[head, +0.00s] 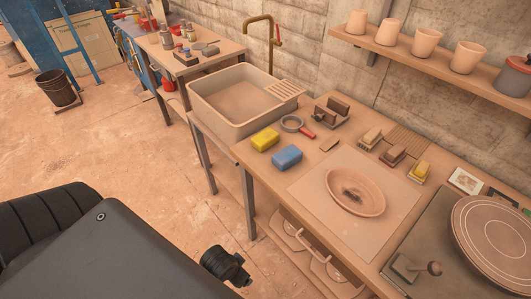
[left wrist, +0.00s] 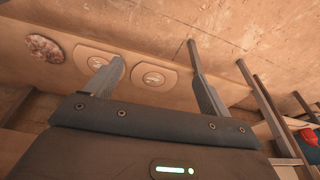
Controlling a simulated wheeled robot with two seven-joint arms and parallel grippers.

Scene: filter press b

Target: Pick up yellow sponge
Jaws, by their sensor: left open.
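The yellow sponge (head: 265,139) lies flat on the wooden counter (head: 244,152) in the head view, near its front edge and just right of the sink. A blue sponge (head: 287,158) lies close beside it, to the lower right. My left gripper (left wrist: 155,53) shows in the left wrist view with its two fingers wide apart and nothing between them. The sponge cannot be made out in that view. I cannot make out either gripper in the head view, and my right gripper is not seen.
A large sink (head: 207,110) stands left of the sponges. A red-handled round tool (head: 292,124) lies behind them. A clay plate (head: 355,190), several brushes (head: 393,155) and a round wheel (head: 495,238) occupy the right. A shelf of cups (head: 425,42) overhangs the back. Open floor (head: 110,150) lies left.

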